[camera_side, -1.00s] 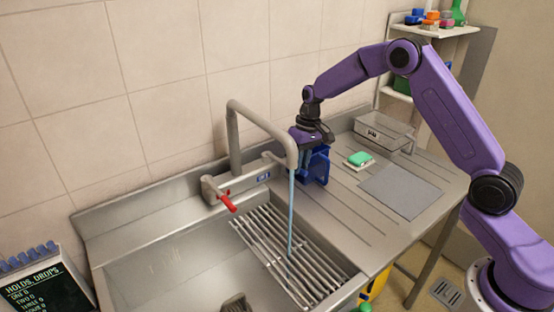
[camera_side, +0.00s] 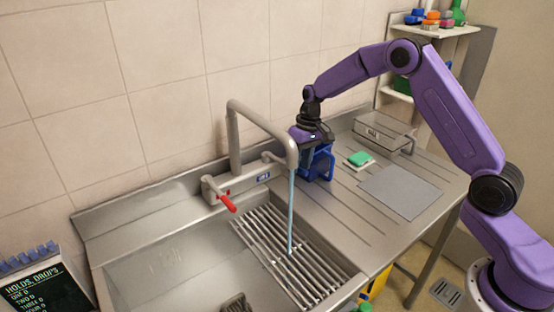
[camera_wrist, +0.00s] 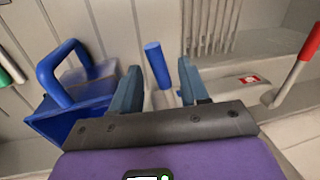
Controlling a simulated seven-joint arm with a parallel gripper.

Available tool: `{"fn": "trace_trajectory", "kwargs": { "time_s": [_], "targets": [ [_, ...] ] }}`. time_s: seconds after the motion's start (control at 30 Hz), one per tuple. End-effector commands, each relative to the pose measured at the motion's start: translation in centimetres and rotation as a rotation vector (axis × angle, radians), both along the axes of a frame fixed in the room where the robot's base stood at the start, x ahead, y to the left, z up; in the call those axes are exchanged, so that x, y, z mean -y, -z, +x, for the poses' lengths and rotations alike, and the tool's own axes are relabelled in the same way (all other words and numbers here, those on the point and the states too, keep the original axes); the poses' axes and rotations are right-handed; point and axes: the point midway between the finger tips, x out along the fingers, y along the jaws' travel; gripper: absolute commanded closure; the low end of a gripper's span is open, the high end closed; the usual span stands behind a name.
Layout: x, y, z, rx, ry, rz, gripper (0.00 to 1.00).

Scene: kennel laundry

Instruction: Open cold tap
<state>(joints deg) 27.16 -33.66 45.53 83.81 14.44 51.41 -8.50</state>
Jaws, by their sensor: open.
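The cold tap's blue lever (camera_wrist: 157,64) stands between the two fingers of my gripper (camera_wrist: 160,72) in the wrist view. The fingers are open, with a visible gap on each side of the lever near the tips. In the side view my gripper (camera_side: 312,140) is low behind the spout (camera_side: 262,122), and the blue lever cannot be made out there. A thin pale-blue stream (camera_side: 291,215) runs from the spout down to the sink grate. The red lever (camera_side: 227,202) is at the tap's left end and also shows at right in the wrist view (camera_wrist: 297,72).
A blue jug (camera_wrist: 60,120) with a loop handle stands close beside my fingers. A green block (camera_side: 360,158), a grey mat (camera_side: 400,190) and a clear bin (camera_side: 383,136) are on the drainboard. The slatted grate (camera_side: 285,250) spans the sink's right part.

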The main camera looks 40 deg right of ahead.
Motion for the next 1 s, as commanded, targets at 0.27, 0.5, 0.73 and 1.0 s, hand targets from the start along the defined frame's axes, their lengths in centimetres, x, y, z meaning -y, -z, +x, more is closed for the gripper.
{"fn": "trace_trajectory", "kwargs": {
  "time_s": [0.27, 0.5, 0.73, 1.0],
  "targets": [
    [0.3, -1.8, 0.1, 0.002, -0.002, 0.000, 0.56],
    [0.6, -3.4, 0.1, 0.002, -0.002, 0.000, 0.56],
    [0.9, -4.9, 0.1, 0.001, -0.001, 0.000, 0.56],
    [1.2, -6.7, 0.2, 0.003, -0.003, 0.000, 0.56]
  ]
}}
